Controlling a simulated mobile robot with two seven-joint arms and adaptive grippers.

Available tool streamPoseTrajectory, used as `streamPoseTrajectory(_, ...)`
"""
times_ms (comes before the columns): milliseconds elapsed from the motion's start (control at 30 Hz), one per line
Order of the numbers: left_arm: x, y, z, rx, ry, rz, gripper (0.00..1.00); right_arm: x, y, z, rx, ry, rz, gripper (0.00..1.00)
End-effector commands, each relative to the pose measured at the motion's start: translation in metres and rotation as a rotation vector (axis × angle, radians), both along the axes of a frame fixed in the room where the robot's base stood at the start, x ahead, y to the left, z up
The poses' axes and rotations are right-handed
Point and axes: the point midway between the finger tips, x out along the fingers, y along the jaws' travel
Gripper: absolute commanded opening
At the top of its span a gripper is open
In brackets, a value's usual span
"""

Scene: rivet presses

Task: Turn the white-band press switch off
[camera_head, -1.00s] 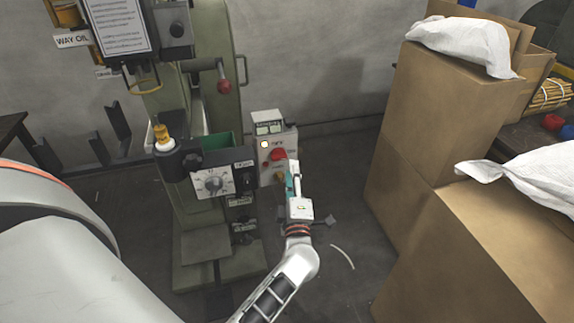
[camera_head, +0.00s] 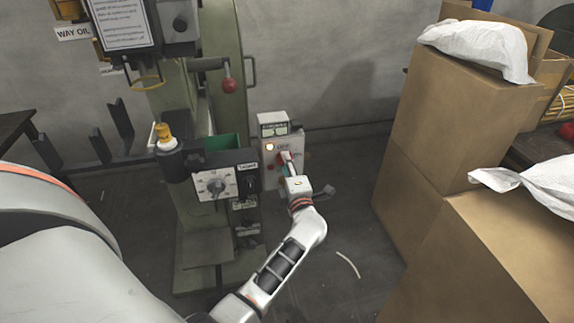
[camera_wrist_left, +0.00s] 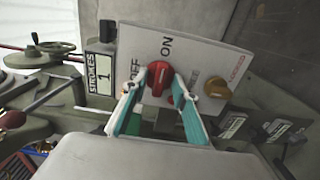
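The press control box (camera_head: 271,165) is light grey and stands on the right side of the green press (camera_head: 222,100). Its red knob (camera_wrist_left: 159,77) sits close to the OFF and ON labels in the left wrist view; which label it points to I cannot tell. In the head view the gripper (camera_head: 288,163) partly covers the knob.
A counter reading STROKES 1 (camera_wrist_left: 101,74) is on the box's side. A dial panel (camera_head: 216,185) stands left of the gripper. Large cardboard boxes (camera_head: 430,125) stand on the right, with open floor between.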

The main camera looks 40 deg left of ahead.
Motion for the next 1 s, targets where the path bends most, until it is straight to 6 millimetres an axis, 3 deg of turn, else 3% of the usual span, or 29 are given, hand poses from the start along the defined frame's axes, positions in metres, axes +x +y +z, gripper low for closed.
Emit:
streamPoseTrajectory(233, 0.0005, 0.0004, 0.0005, -0.001, -0.001, 0.0, 0.25, 0.0009, -0.0001, 0.0016, 0.0, -0.003, 0.0, 0.0)
streamPoseTrajectory(333, 0.0005, 0.0003, 0.0004, -0.001, -0.001, 0.0, 0.0, 0.0003, -0.0008, 0.0003, -0.002, -0.001, 0.002, 0.0)
streamPoseTrajectory(733, 0.0002, -0.0001, -0.0001, -0.019, -0.022, 0.0, 0.0, -0.0012, -0.0047, -0.0045, -0.012, 0.005, 0.006, 0.0)
streamPoseTrajectory(1000, 0.0001, -0.0003, -0.001, -0.116, -0.134, -0.001, 0.0, -0.0018, -0.0038, -0.0061, -0.01, 0.007, 0.005, 0.0)
